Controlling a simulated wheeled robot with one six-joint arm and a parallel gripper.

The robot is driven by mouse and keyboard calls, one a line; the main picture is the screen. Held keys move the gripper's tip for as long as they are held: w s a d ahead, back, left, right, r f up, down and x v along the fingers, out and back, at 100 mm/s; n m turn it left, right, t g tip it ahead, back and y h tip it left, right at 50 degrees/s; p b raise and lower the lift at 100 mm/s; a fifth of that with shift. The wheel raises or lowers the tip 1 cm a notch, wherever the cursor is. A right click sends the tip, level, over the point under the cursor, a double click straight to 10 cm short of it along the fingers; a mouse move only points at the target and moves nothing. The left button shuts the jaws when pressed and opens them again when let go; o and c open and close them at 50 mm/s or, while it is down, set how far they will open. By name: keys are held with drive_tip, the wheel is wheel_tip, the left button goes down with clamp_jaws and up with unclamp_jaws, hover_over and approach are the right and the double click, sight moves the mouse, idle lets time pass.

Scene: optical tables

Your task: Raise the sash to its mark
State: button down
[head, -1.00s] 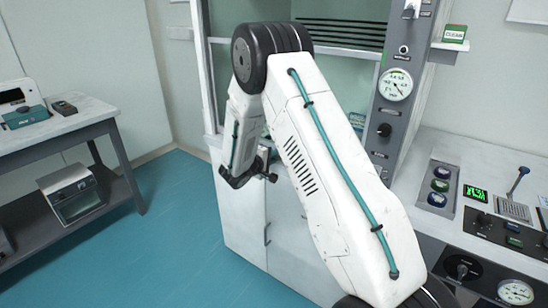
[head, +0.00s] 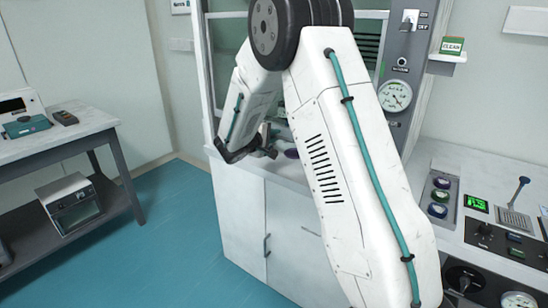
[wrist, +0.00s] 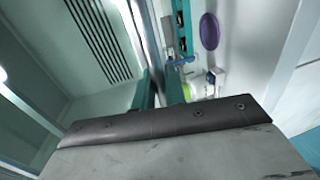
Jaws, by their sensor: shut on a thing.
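The sash is the glass front of a white fume hood, and its pane (head: 228,40) shows left of my arm in the head view. My gripper (head: 262,150) is low at the hood's front opening. In the wrist view my gripper (wrist: 160,96) has teal pads either side of the sash's pale lower rail (wrist: 150,40) and is shut on it. In the head view my arm hides most of the rail and the middle of the sash. I cannot make out the mark for certain.
Inside the hood a purple oval thing (wrist: 209,31) and small blue and green items lie on the worktop. A grey post with a dial gauge (head: 395,96) stands right of the hood. A side table (head: 75,130) is at the left, with clear teal floor (head: 180,220) between.

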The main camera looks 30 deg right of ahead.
wheel_tip(320, 180, up, 27)
drive_tip(key=shift+r, duration=0.2)
drive_tip(key=c, duration=1.8)
unclamp_jaws()
drive_tip(key=v, duration=0.8)
drive_tip(key=shift+w+f, duration=0.1)
